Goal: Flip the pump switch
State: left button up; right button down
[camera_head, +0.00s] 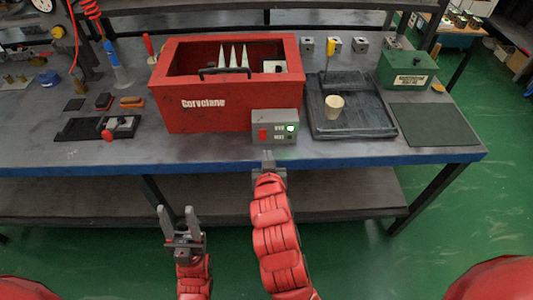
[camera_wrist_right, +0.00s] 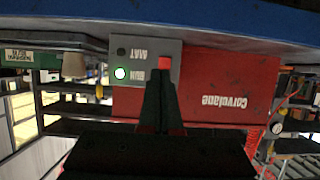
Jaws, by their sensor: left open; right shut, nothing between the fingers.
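The pump switch is a grey control box (camera_head: 288,117) at the front of the bench, before the red Corvelane case. On its face are a red switch (camera_head: 263,135) and a lit green lamp (camera_head: 291,128) beside the upper label. My right gripper (camera_head: 268,156) is shut and empty, just in front of and below the box. In the right wrist view, which is upside down, the shut fingers (camera_wrist_right: 160,78) overlap the red switch (camera_wrist_right: 164,63); I cannot tell whether they touch it. The green lamp (camera_wrist_right: 120,73) also shows there. My left gripper (camera_head: 180,218) is open and empty, below the bench edge.
The red case (camera_head: 215,115) stands behind the box. A dark tray (camera_head: 375,120) with a beige cup (camera_head: 334,106) lies to the right, then a green box (camera_head: 408,72) and dark mat (camera_head: 435,125). The blue bench edge (camera_head: 350,163) runs behind my grippers.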

aim_at(266, 139)
jog(key=p+x, duration=0.1)
jog(key=x, duration=0.4)
jog(key=shift+w+p, duration=0.35)
jog(key=shift+p, duration=0.05)
jog(key=shift+w+f, duration=0.3)
jog(key=shift+w, duration=0.25)
jog(key=b, duration=0.1)
jog(key=f+b, duration=0.1)
jog(key=b, duration=0.1)
jog(key=shift+w+f+t, duration=0.2)
jog(key=shift+f+t, duration=0.05)
jog(key=shift+t, duration=0.05)
jog(key=shift+w+r+p, duration=0.1)
jog(key=shift+r+p, duration=0.4)
jog(key=shift+r, duration=0.2)
